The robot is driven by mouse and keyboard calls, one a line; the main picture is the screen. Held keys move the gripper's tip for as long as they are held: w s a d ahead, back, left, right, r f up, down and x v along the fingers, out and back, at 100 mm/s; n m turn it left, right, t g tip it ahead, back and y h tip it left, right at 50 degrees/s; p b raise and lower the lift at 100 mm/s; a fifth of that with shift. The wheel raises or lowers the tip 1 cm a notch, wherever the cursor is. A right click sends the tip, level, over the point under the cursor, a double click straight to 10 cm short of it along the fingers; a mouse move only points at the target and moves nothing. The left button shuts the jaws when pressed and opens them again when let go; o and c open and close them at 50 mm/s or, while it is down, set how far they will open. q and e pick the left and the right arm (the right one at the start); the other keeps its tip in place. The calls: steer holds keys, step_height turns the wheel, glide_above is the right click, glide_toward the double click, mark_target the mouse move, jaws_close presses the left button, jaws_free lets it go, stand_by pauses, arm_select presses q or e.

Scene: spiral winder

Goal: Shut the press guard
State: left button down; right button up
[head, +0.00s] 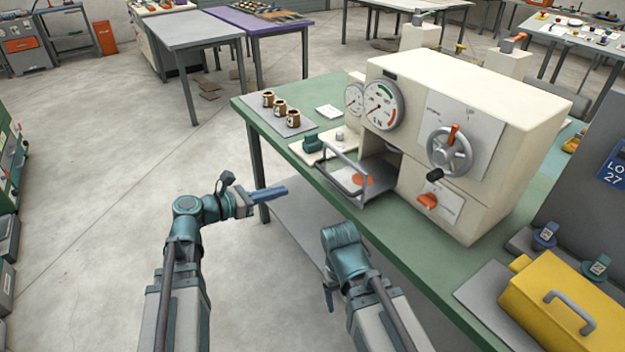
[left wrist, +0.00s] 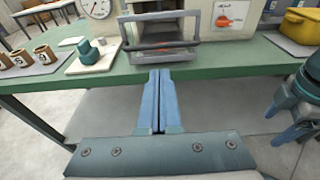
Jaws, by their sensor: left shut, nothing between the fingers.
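The cream press (head: 505,120) stands on a green bench, with dials and a handwheel (head: 450,150) on its front. Its guard (head: 345,165), a grey bar frame, stands out from the low opening at the press's left; it also shows in the left wrist view (left wrist: 162,46). An orange-red patch (head: 362,180) lies behind the frame. My left gripper (head: 284,191) is shut and empty, off the bench's front edge. In the left wrist view its fingers (left wrist: 158,72) point toward the guard, apart from it. My right gripper (head: 329,298) hangs low before the bench, partly hidden by its arm.
Several brown cups (head: 280,108) stand on a grey mat left of the press. A teal-knobbed fixture (head: 313,142) sits beside the guard. A yellow case (head: 560,305) is at the front right. Open floor lies left of the bench.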

mark_target(330, 179)
arm_select(q)
steer(key=b+x, duration=0.2)
steer(key=x, duration=1.2)
steer(key=shift+s+f+b, duration=0.15)
steer(key=shift+b, duration=0.2)
steer(key=shift+d, duration=0.1)
steer(key=r+x, duration=0.1)
steer(key=x, duration=0.8)
steer(key=r+x, duration=0.1)
steer(key=x, duration=0.4)
steer(key=shift+d+r, duration=0.3)
steer(key=shift+d, duration=0.05)
steer(key=shift+w+r, duration=0.1)
steer(key=shift+w, duration=0.1)
steer(key=shift+d, duration=0.1)
